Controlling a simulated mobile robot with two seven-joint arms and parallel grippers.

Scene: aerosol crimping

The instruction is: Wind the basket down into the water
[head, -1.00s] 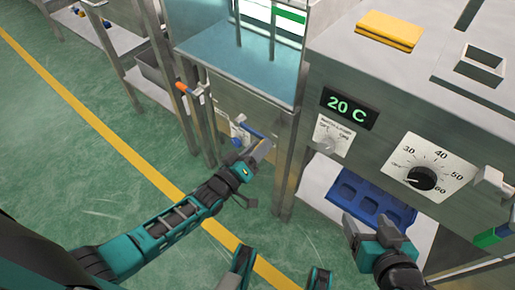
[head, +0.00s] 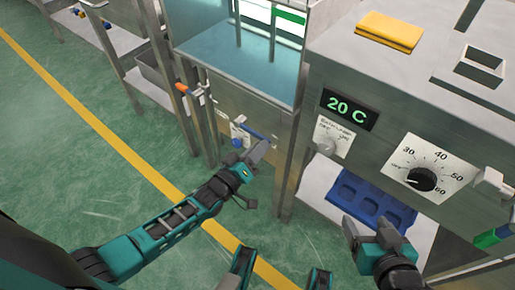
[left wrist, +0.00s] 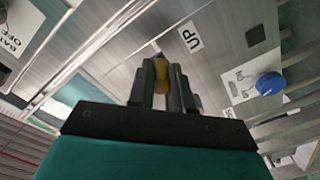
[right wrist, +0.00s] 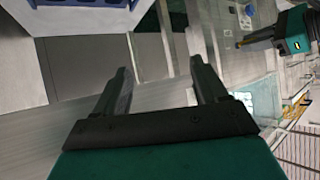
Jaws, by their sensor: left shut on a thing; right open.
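My left gripper (head: 260,152) is at the front of the metal stand below the glass-sided tank (head: 225,52). In the left wrist view its fingers (left wrist: 163,88) are shut on a small yellow-brown handle grip (left wrist: 161,68). An "UP" label (left wrist: 190,38) is on the panel just beyond it. A blue bar (head: 253,131) shows beside the gripper in the head view. My right gripper (head: 366,228) is open and empty in front of the control cabinet, and its spread fingers show in the right wrist view (right wrist: 162,88). I cannot make out the basket in any view.
A blue recessed tray (head: 368,203) lies on a shelf under the cabinet near my right gripper. The cabinet has a 20 C display (head: 349,108) and a black dial (head: 421,179). A yellow cloth (head: 389,31) lies on top. An orange-ended lever (head: 183,88) projects left of the stand.

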